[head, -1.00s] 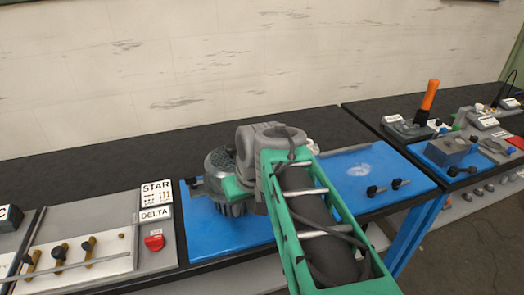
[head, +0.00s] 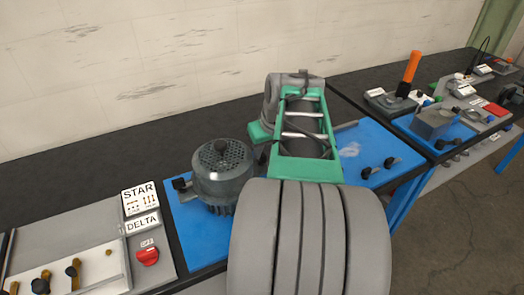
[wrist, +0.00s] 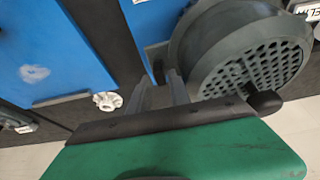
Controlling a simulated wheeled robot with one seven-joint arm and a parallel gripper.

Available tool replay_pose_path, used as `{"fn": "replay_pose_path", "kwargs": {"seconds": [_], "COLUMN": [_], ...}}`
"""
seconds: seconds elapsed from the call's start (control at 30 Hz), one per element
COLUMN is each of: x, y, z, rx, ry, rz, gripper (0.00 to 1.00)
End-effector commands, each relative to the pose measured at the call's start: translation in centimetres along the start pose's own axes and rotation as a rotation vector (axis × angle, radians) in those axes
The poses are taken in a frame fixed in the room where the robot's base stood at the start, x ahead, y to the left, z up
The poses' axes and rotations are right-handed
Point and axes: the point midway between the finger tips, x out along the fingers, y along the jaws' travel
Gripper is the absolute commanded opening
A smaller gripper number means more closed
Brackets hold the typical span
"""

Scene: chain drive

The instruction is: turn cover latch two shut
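The grey motor (head: 222,172) with its round perforated cover (wrist: 255,55) stands on a blue plate, left of my arm in the head view. A black latch knob (head: 180,184) shows at the motor's left side. In the wrist view a black knob (wrist: 265,101) sits at the cover's lower rim, and a small dark piece (wrist: 158,72) lies beside the motor near my fingertips. Which one is latch two I cannot tell. My gripper (wrist: 158,82) has its two grey fingers apart, close to the motor's side. In the head view my arm hides the fingers.
Two black knobs (head: 378,168) stand on the right part of the blue plate. A white lobed knob (wrist: 107,101) shows left of my fingers. A switch panel with a red knob (head: 148,256) is at left. An orange-handled device (head: 411,67) stands at right. The dark bench behind is clear.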

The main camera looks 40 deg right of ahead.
Motion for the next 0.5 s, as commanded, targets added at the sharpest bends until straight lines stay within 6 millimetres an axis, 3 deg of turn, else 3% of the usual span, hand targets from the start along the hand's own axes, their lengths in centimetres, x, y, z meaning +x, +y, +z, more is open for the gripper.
{"fn": "replay_pose_path", "kwargs": {"seconds": [0.13, 0.37, 0.5], "x": [1.5, 1.7, 1.7], "y": [0.0, 0.1, 0.1], "z": [0.0, 0.0, 0.0], "rx": [0.002, 0.002, 0.002], "ry": [0.000, 0.000, 0.000], "rz": [0.001, 0.001, 0.001], "gripper": [0.24, 0.24, 0.14]}}
